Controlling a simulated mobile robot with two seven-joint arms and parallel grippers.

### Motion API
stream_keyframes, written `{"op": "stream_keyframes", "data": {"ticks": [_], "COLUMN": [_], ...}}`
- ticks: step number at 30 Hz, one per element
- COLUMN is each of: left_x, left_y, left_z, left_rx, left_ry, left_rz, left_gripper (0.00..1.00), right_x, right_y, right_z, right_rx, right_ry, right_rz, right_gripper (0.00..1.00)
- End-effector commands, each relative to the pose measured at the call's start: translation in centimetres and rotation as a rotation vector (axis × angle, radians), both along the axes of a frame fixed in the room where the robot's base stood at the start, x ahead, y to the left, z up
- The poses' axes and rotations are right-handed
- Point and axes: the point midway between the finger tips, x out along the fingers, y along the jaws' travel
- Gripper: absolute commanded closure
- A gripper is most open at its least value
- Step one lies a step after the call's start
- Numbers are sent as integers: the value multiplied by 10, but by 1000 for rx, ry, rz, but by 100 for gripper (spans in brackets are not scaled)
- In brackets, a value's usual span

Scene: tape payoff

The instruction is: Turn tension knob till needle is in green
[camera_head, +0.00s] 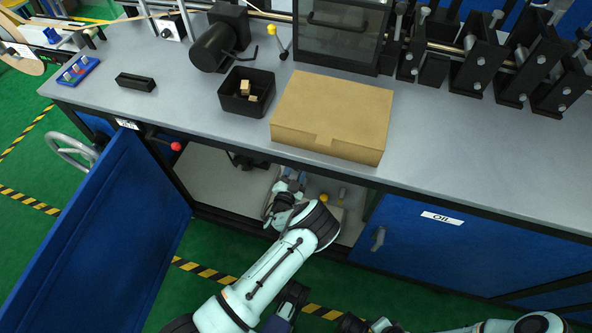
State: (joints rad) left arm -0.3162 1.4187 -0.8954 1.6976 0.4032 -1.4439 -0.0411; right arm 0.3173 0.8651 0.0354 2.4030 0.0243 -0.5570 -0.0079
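I cannot make out a tension gauge needle or a green zone for certain. A small white-faced unit (172,27) at the back left of the bench may be a gauge, but it is too small to read. A red ball knob (176,146) sticks out on a rod under the bench's front edge. My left arm reaches into the open cabinet, and its gripper (289,182) is low inside, partly hidden by the wrist; its fingers are not clear. My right arm lies along the bottom edge, and its gripper is not clearly visible.
A blue cabinet door (105,235) stands open at left, near a handwheel (72,150). A yellow round item (324,197) lies inside the cabinet. A cardboard box (333,112) and a black bin (246,92) stand on the bench (470,150), whose right front is clear.

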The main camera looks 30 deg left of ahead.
Motion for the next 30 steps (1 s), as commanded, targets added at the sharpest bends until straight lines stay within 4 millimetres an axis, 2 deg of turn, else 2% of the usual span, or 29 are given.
{"op": "stream_keyframes", "data": {"ticks": [19, 20, 22, 30], "left_x": [-1, -1, -1, -1], "left_y": [0, 0, 0, 0], "left_z": [-1, -1, -1, -1], "left_rx": [57, 57, 57, 57], "left_ry": [18, 18, 18, 16], "left_rz": [0, 0, 0, 0], "left_gripper": [85, 51, 29, 29], "right_x": [1, 1, 1, 1], "right_y": [0, 0, 0, 0], "right_z": [0, 0, 0, 0], "right_rx": [-1, -1, -1, -1], "right_ry": [-3, -3, -3, -2], "right_rz": [-1, -1, -1, -1], "right_gripper": [100, 100, 100, 100]}}
